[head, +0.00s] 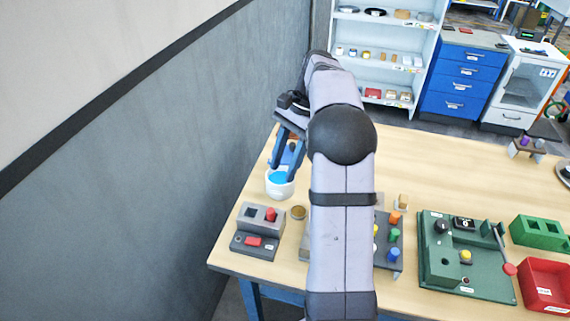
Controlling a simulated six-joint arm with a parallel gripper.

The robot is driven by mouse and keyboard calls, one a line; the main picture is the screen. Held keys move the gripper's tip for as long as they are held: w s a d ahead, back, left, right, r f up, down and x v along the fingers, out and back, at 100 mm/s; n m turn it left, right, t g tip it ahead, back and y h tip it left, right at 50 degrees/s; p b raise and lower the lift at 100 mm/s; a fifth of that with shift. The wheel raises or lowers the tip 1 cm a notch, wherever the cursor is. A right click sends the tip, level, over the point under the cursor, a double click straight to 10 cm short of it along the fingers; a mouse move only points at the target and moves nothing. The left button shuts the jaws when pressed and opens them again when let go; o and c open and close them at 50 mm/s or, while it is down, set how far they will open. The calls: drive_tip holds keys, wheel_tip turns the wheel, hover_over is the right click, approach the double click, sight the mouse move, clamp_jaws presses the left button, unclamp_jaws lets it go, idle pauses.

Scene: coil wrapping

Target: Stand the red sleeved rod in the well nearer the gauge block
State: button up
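My gripper (283,165) is at the left back of the table, its blue fingers pointing down at a white cup (280,189) with a bright blue inside. The fingers look spread apart; I see no rod between them, but the view there is small. A green block (541,232) at the right has square wells. I cannot tell for sure which thing is the gauge block.
My arm hides part of a dark rack with an orange peg (394,217), a green peg and a blue peg. A green board (443,280) with a red-knobbed lever and a red bin (546,283) stand to the right. The back middle of the table is clear. A wall borders the left.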

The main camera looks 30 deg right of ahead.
drive_tip(key=shift+d+r, duration=0.1)
drive_tip(key=shift+r, duration=0.15)
drive_tip(key=s+a+f+n+h, duration=0.2)
drive_tip(key=s+a+f+n, duration=0.4)
drive_tip(key=s+a+n, duration=0.1)
drive_tip(key=s+a+f+n+h, duration=0.2)
drive_tip(key=s+a+f+n, duration=0.4)
drive_tip(key=s, duration=0.6)
drive_tip(key=a+n, duration=0.2)
drive_tip(key=shift+s+a+n+t, duration=0.15)
drive_tip(key=shift+a+n+t, duration=0.05)
drive_tip(key=shift+n+t, duration=0.2)
idle(0.3)
